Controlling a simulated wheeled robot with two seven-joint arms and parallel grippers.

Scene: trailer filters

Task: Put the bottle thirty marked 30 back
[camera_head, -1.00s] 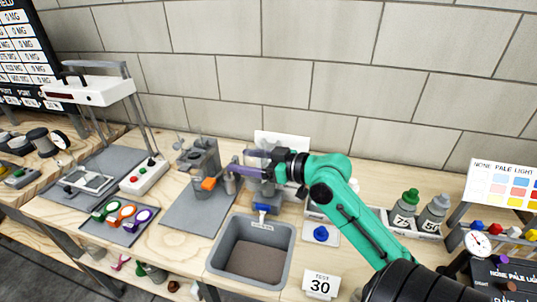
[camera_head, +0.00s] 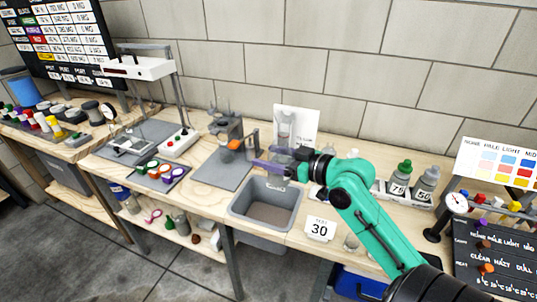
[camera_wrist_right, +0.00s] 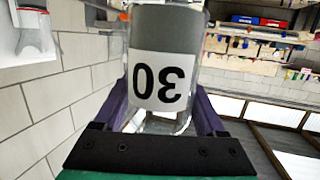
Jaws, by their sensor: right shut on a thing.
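My right gripper (camera_head: 268,163) reaches left over the bench above the back of the grey sink, with purple fingers. In the right wrist view its fingers are shut on the grey bottle thirty (camera_wrist_right: 165,60), with a white label reading 30 upside down and a clear part by the palm. In the head view the bottle is hard to make out at the fingers. A bottle rack (camera_head: 412,200) stands on the right, partly behind my arm. It holds the green-capped bottle 75 (camera_head: 400,178) and the grey-capped bottle 50 (camera_head: 427,184). My left gripper is out of view.
The grey sink (camera_head: 237,213) lies below my gripper. A grey stand (camera_head: 226,130) on a mat is to the left. A white poster (camera_head: 296,125) stands behind. A gauge (camera_head: 456,203) is at right.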

